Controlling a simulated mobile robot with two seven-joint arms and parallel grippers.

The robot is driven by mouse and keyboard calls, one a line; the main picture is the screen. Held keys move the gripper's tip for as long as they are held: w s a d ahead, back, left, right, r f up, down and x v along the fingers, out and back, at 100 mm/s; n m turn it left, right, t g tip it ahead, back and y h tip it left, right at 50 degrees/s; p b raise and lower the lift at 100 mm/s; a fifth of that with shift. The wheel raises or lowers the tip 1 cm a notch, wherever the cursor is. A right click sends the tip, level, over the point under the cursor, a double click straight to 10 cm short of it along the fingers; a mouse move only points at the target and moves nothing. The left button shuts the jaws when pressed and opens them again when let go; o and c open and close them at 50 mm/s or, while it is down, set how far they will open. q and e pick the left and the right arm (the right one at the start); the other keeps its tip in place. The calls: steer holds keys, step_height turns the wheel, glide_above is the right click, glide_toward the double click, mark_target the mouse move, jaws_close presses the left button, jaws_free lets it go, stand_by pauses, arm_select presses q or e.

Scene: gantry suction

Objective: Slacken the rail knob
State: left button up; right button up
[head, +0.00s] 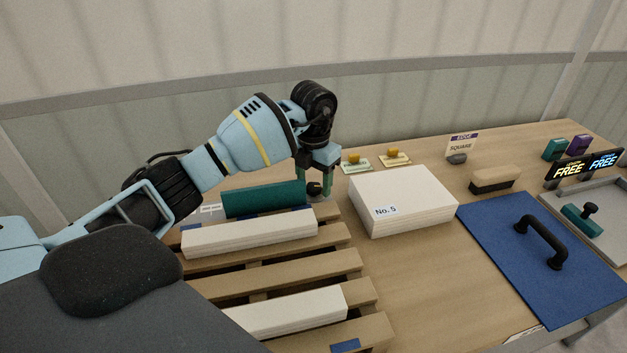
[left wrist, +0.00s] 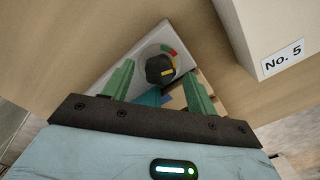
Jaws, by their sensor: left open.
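The rail knob (head: 314,188) is a small black knob at the right end of the green rail (head: 264,199). My right gripper is out of view.
A slatted wooden pallet (head: 280,265) bears white bars (head: 248,234). A white stack marked No. 5 (head: 402,200) stands close right of my left gripper. A blue board (head: 510,235) with a black handle (head: 543,241) lies farther right. Bare table shows between stack and brush (head: 495,181).

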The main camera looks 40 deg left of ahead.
arm_select(q)
steer(key=shift+f, duration=0.2)
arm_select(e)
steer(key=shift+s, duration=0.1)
arm_select(q)
steer(key=c, duration=1)
steer(key=shift+r+n+p, duration=0.25)
steer(key=shift+n+p, duration=0.35)
steer(key=shift+n, duration=0.3)
steer(key=shift+n+p, duration=0.4)
steer(key=shift+n, duration=0.3)
steer(key=shift+f+n+p, duration=0.1)
steer(key=shift+n+p, duration=0.6)
steer(key=shift+n, duration=1)
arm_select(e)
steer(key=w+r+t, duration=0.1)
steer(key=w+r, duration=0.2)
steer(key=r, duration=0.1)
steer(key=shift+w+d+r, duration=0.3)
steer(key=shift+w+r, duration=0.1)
arm_select(q)
steer(key=shift+f, duration=0.1)
steer(key=o, duration=0.8)
steer(key=shift+o, duration=1)
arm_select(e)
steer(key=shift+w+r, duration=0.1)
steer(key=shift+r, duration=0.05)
